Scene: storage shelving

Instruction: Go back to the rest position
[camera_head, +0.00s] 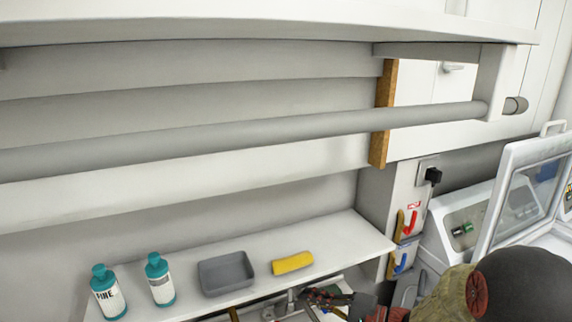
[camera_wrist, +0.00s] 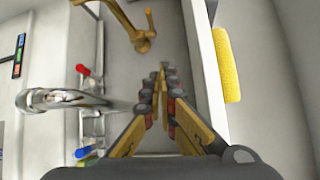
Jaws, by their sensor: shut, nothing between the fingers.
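My gripper (camera_head: 322,297) shows at the bottom of the head view, just below the front edge of the white shelf (camera_head: 345,245). In the wrist view my gripper (camera_wrist: 163,78) has its yellow and dark fingers brought together at the tips with nothing between them. A yellow sponge (camera_head: 292,263) lies on the shelf, apart from the gripper. The sponge also shows in the wrist view (camera_wrist: 227,65), right of the fingers beyond the shelf edge (camera_wrist: 205,70).
Two teal-capped bottles (camera_head: 160,282) and a grey tray (camera_head: 226,275) stand on the shelf. A long grey rail (camera_head: 250,133) crosses above. White equipment with a raised lid (camera_head: 515,190) stands at right. A chrome tap (camera_wrist: 60,98) is left of the fingers; a brass-coloured fitting (camera_wrist: 142,38) is ahead.

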